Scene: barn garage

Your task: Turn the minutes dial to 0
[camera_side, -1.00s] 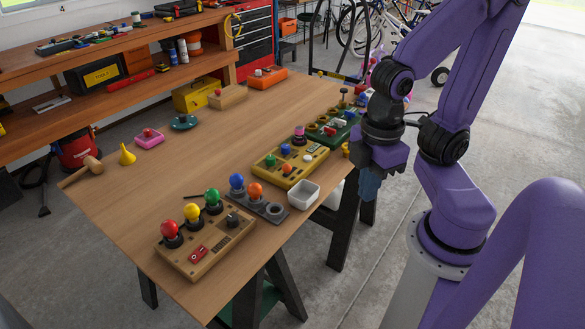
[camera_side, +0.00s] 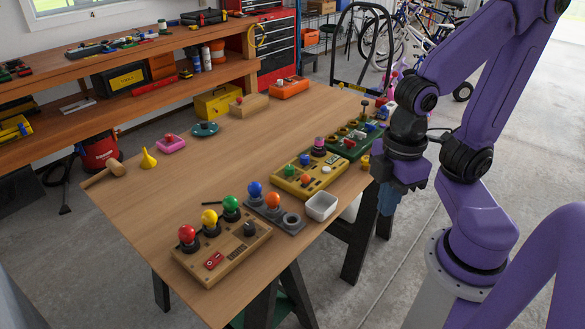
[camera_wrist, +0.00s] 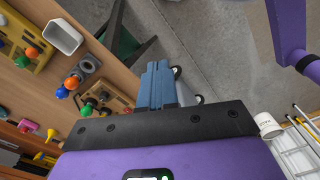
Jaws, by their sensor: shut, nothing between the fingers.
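No dial marked for minutes can be read in either view; labels are too small. A dark round knob (camera_side: 249,229) sits on the wooden control box (camera_side: 225,254) at the table's near end. That box also carries red, yellow and green ball-topped sticks and a red switch (camera_side: 214,260). A yellow control box (camera_side: 318,184) with small coloured knobs and a green control box (camera_side: 346,150) lie farther along the right edge. My gripper (camera_side: 389,202) is shut and empty, off the table's right edge and apart from all boxes. Its blue fingers (camera_wrist: 157,84) point over the floor in the wrist view.
A white open bin (camera_side: 321,206) and a grey plate (camera_side: 291,221) with blue and orange balls stand between the wooden and yellow boxes. A mallet (camera_side: 112,171), yellow funnel (camera_side: 148,159) and pink block (camera_side: 171,144) lie at the far left. The table's middle is clear.

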